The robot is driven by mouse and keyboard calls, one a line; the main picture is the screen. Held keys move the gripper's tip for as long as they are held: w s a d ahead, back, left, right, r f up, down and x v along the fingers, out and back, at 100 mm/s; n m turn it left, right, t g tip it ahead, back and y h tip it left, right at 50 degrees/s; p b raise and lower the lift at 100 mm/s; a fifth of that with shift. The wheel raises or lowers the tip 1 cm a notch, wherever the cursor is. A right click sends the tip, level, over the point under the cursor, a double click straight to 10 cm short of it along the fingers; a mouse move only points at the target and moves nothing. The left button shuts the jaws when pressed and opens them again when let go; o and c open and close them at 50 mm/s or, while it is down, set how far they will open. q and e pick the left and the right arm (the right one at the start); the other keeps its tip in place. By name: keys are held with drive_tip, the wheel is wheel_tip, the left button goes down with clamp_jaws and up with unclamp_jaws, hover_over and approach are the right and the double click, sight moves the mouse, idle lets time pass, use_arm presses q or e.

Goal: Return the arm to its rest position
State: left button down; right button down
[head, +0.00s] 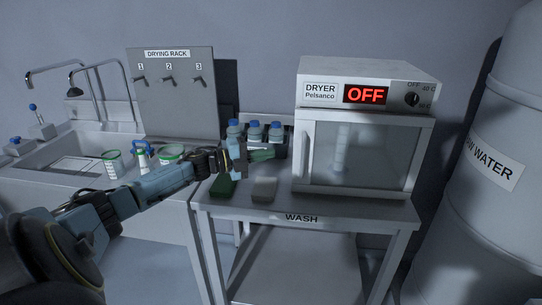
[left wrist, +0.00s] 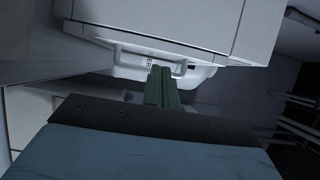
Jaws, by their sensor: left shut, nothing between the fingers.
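My left arm (head: 150,193) reaches in from the left over the sink's right side and the wash table. My left gripper (head: 272,152) is shut and empty, with its green fingers in front of the blue-capped bottles and left of the dryer. In the left wrist view the green fingers (left wrist: 162,88) are together, with a white surface beyond them. My right gripper does not show in either view.
The dryer (head: 367,77) reads OFF, with a pale upright object behind its door. A wash table (head: 330,207) holds a green block (head: 223,186) and a grey block (head: 264,189). Left are the sink (head: 40,158) and drying rack (head: 174,104); right is a large tank (head: 490,150).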

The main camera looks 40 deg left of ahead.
use_arm(q)
drive_tip(key=s+d+f+n+g+y, duration=0.1)
drive_tip(key=s+d+f+n+y, duration=0.25)
drive_tip(key=d+f+n, duration=0.4)
drive_tip(key=s+d+f+n+g+y, duration=0.1)
drive_tip(key=s+d+f+n+y, duration=0.2)
drive_tip(key=d+f+n+y, duration=0.35)
drive_tip(key=s+d+f+n+g+h, duration=0.1)
drive_tip(key=s+d+f+n+g, duration=0.15)
drive_tip(key=s+d, duration=0.4)
drive_tip(key=s+d+f+n+g, duration=0.1)
drive_tip(key=s+d+n+g, duration=0.25)
drive_tip(key=s, duration=0.65)
drive_tip(key=s+d+f+n+g+h, duration=0.15)
drive_tip(key=s+d+g, duration=0.3)
drive_tip(key=s, duration=0.45)
wheel_tip(320, 180, down, 24)
drive_tip(key=s+f+g, duration=0.1)
drive_tip(key=s, duration=0.1)
drive_tip(key=s+a+f+g, duration=0.1)
drive_tip(key=s+a+f, duration=0.1)
drive_tip(key=s+f, duration=1.3)
drive_tip(key=shift+s+y, duration=0.45)
drive_tip(key=shift+s, duration=0.2)
